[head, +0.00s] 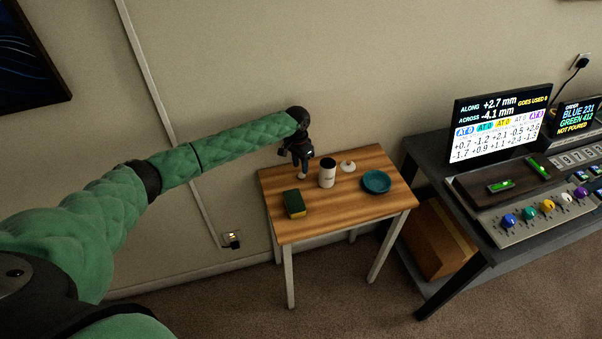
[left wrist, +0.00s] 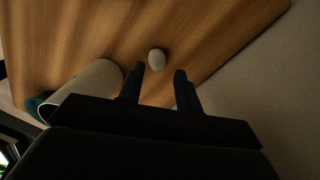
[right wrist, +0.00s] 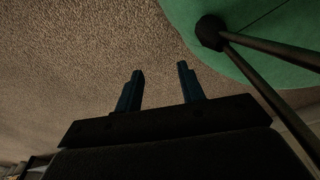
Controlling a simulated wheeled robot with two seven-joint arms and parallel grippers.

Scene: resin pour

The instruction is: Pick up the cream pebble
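The cream pebble (left wrist: 156,59) is a small pale oval on the wooden table, just beyond the tips of my left gripper (left wrist: 157,80) in the left wrist view. The left gripper is open, one finger to either side of the line to the pebble, with nothing between them. In the head view my left gripper (head: 301,165) points down over the back left of the table, with a pale spot, seemingly the pebble (head: 302,176), at its tips. My right gripper (right wrist: 159,80) is open and empty above the carpet; it is not seen in the head view.
A white cup with a dark top (head: 327,174) stands close to the right of the left gripper. A small white object (head: 348,166), a teal dish (head: 376,182) and a green-and-yellow sponge (head: 294,204) share the table (head: 335,217). A console desk (head: 482,232) stands at right.

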